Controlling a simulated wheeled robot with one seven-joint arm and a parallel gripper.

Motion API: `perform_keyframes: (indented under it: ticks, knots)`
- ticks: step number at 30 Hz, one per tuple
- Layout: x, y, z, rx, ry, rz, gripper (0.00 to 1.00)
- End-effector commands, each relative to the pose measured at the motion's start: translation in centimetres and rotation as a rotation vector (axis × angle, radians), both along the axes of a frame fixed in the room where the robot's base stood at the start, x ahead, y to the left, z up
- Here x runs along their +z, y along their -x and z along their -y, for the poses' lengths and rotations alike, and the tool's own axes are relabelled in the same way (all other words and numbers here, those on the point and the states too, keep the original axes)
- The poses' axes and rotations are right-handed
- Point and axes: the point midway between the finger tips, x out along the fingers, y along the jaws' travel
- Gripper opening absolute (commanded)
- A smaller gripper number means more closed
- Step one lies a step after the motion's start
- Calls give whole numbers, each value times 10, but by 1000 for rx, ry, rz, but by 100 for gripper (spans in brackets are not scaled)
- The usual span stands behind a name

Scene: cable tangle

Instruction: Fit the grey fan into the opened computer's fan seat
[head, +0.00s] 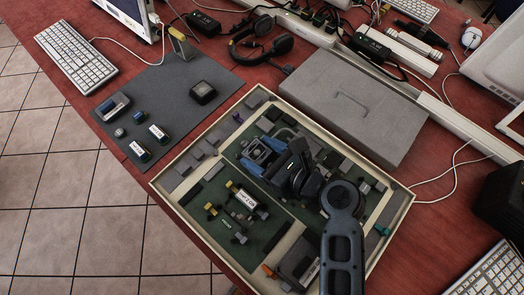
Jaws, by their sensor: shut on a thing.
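The opened computer (182,212) is a shallow cream-rimmed case with green boards, lying flat on the red table. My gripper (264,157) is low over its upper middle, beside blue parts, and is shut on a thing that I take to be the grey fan. The fan is mostly hidden by my gripper and wrist. The fan seat cannot be made out beneath them. I cannot tell whether the fan touches the computer or is held just above it.
A grey mat (165,85) at the upper left bears a dark square block (202,92) and several small parts. A grey cover panel (350,105) lies behind the computer. Black headphones (262,42), cables and a keyboard (75,55) crowd the back. My arm hides the computer's lower right.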

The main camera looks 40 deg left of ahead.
Motion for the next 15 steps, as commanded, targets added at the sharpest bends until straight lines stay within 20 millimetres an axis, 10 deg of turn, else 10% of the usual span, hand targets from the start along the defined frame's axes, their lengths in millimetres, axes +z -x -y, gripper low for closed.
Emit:
perform_keyframes:
  ticks: [9,10,15]
  knots:
    - [-5,1,1,0,4,-5,37]
    - [-5,1,1,0,5,-5,68]
    - [-6,2,1,0,5,-7,84]
